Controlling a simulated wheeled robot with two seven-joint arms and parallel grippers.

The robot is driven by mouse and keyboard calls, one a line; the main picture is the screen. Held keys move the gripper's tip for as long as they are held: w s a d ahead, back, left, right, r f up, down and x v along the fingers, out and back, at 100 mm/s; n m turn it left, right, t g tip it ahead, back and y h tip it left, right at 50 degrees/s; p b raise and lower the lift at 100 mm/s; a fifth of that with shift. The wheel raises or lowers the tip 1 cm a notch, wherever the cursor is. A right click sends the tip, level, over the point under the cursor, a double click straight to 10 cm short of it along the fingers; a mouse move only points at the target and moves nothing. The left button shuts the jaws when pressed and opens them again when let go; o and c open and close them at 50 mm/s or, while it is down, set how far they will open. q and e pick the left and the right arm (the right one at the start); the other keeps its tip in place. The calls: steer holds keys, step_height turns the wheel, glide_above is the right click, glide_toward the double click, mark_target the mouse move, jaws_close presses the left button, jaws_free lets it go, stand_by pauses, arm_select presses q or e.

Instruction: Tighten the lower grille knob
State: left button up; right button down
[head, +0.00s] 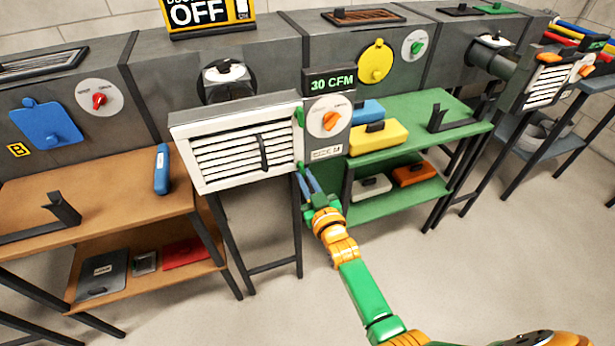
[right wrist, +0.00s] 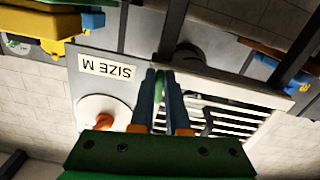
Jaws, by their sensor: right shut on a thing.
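The white slatted grille (head: 235,150) sits in a white frame on the front of the middle duct; it also shows upside down in the right wrist view (right wrist: 235,95). A green upper knob (head: 299,117) is at the grille's right edge. The green lower knob (head: 300,166) is at the lower right corner, mostly covered by my fingertips. My right gripper (head: 304,172) reaches up to it from below. In the right wrist view my blue fingers (right wrist: 161,78) are shut on the green lower knob (right wrist: 160,88). My left gripper is not in view.
Right of the grille is a panel with an orange dial (head: 330,121) and a 30 CFM display (head: 331,82). A green shelf table (head: 420,135) with yellow and blue cases stands to the right. A brown table (head: 100,190) is left. Floor in front is clear.

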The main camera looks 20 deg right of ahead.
steer(key=shift+w+r+m, duration=0.15)
steer(key=shift+r+m, duration=0.4)
steer(key=shift+m, duration=0.05)
steer(key=c, duration=0.9)
jaws_free()
steer(key=shift+a+f, duration=0.1)
steer(key=shift+f, duration=0.1)
steer(key=shift+s, duration=0.35)
steer(key=s+p, duration=0.1)
steer(key=s, duration=0.5)
steer(key=shift+s, duration=0.25)
